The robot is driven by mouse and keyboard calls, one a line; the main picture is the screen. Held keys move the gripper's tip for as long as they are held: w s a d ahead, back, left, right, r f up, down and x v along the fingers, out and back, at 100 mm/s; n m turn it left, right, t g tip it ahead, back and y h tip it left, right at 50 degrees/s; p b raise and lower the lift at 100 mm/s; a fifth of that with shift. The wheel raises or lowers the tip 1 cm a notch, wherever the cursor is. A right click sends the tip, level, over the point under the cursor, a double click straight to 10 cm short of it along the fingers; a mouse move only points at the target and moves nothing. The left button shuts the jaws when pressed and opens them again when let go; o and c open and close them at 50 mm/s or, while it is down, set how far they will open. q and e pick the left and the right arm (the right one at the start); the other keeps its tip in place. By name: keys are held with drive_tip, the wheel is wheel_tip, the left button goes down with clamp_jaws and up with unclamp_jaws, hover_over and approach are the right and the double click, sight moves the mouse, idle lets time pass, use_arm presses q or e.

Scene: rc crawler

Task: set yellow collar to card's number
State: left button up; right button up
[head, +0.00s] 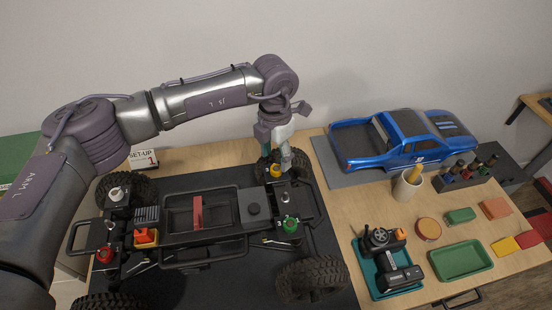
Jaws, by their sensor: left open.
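The set-up card (143,160) stands at the back left, partly behind my left arm; it reads "SET-UP" with what looks like a 1. The yellow collar (275,171) sits on a shock at the crawler chassis's (228,205) back right corner, next to a wheel. My left gripper (277,160) is open and points down right at this collar. Its fingers partly hide the collar, and I cannot tell whether they touch it. Any marks on the collar are too small to read. My right gripper is out of view.
A green collar (290,225) and a red collar (104,255) sit at other chassis corners. A blue truck body (400,140) lies on a grey mat at right. A cup (407,186), a teal tray (386,268) with a controller and a green tray (461,261) fill the right side.

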sight(276, 168)
use_arm(q)
drive_tip(key=shift+f+p, duration=0.35)
drive_tip(key=shift+f, duration=1.55)
clamp_jaws()
